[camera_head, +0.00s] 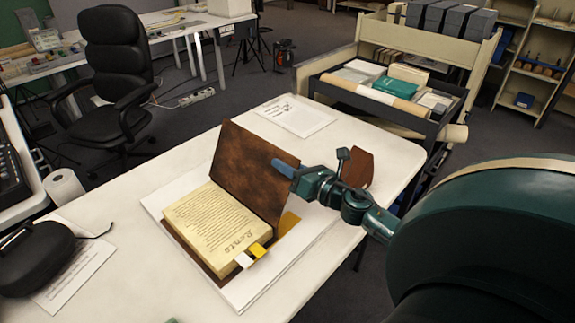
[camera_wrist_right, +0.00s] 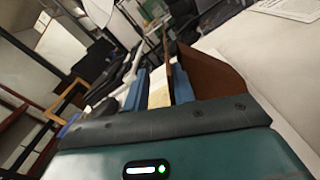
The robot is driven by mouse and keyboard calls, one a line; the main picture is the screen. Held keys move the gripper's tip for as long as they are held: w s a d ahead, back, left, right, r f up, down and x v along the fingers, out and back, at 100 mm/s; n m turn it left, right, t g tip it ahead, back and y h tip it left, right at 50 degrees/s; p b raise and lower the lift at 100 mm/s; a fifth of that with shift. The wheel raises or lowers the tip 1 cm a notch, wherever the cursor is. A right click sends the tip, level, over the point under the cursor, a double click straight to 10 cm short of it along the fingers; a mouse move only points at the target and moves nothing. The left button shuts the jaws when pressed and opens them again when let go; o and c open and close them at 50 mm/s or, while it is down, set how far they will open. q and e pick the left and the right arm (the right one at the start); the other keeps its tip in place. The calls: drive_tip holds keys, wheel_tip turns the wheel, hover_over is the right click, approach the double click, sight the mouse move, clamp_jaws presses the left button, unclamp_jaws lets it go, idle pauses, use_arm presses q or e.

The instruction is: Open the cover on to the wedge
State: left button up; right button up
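An open book with a cream text page (camera_head: 215,226) lies on a white sheet on the table. Its brown cover (camera_head: 245,165) stands up, leaning back to the right. My right gripper (camera_head: 284,168) is at the cover's upper right edge, its blue fingers pointing left. In the right wrist view the fingers (camera_wrist_right: 160,90) stand apart, with the cover's thin edge (camera_wrist_right: 170,62) between them, nearer the right finger. I cannot tell whether they touch it. My left gripper is not visible.
Yellow and white tabs (camera_head: 257,249) stick out from the book's front edge. A black case (camera_head: 35,258) and a paper roll (camera_head: 64,187) are at the left. A loose sheet (camera_head: 296,115) lies at the back. A loaded cart (camera_head: 385,95) stands beyond the table.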

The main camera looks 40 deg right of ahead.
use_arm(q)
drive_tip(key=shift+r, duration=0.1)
use_arm(e)
drive_tip(key=shift+s, duration=0.1)
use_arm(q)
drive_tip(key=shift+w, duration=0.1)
use_arm(e)
drive_tip(key=shift+s+f, duration=0.1)
drive_tip(key=shift+s, duration=0.1)
use_arm(q)
drive_tip(key=b, duration=0.1)
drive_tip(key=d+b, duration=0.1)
drive_tip(key=b, duration=0.1)
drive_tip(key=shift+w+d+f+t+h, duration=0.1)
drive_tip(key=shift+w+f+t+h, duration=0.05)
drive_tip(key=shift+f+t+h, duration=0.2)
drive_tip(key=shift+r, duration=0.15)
use_arm(e)
drive_tip(key=s+d, duration=0.1)
drive_tip(key=s, duration=1.1)
drive_tip(key=shift+s+d, duration=0.25)
drive_tip(key=shift+d, duration=0.15)
